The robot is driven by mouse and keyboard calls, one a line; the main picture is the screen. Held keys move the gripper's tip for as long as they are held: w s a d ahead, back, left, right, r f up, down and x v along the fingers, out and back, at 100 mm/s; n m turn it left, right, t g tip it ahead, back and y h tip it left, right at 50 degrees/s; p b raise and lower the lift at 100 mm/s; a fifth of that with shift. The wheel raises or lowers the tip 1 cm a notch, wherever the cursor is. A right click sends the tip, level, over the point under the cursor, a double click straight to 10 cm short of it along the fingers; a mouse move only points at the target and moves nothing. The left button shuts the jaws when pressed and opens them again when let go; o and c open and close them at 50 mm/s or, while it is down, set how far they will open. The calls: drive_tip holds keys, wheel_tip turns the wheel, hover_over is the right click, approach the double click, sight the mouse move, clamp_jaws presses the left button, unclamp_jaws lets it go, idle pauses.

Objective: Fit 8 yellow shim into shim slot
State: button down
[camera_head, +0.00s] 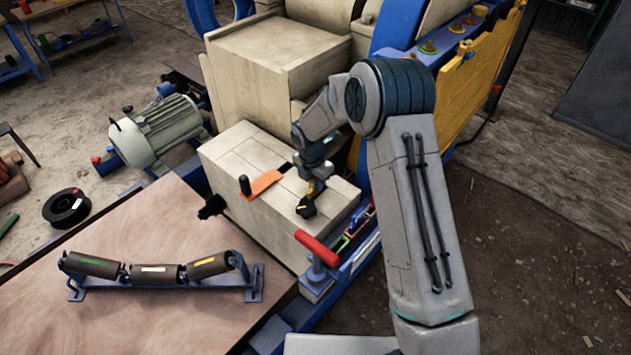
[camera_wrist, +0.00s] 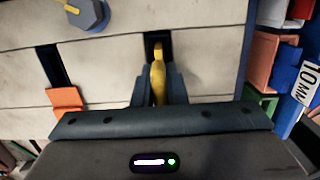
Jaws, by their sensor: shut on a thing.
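My gripper (camera_wrist: 157,72) is shut on the yellow shim (camera_wrist: 158,82), which stands between its two dark fingers in the wrist view. The shim's narrow tip overlaps a dark slot (camera_wrist: 149,40) in the pale block (camera_wrist: 105,80); I cannot tell how far it is in. A second dark slot (camera_wrist: 51,63) to the left has an orange shim (camera_wrist: 64,99) at its near end. In the head view my gripper (camera_head: 308,200) is low over the top of the pale block (camera_head: 275,218), right of the orange shim (camera_head: 262,184). The yellow shim is mostly hidden there.
A hex bolt (camera_wrist: 88,14) stands on the block. A blue rack (camera_head: 358,250) with coloured pieces runs along the block's right side, near a red T-handle (camera_head: 317,248). A roller set (camera_head: 158,271) lies on the wooden table (camera_head: 150,228). A motor (camera_head: 160,132) stands at left.

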drive_tip(key=shift+f+b, duration=0.4)
drive_tip(key=shift+f, duration=0.3)
drive_tip(key=c, duration=1.4)
unclamp_jaws()
drive_tip(key=r, duration=0.4)
drive_tip(key=s+r, duration=0.1)
drive_tip(key=r, duration=0.4)
drive_tip(key=a+r, duration=0.1)
drive_tip(key=r, duration=0.3)
drive_tip(key=shift+s+r, duration=0.15)
drive_tip(key=shift+r, duration=0.25)
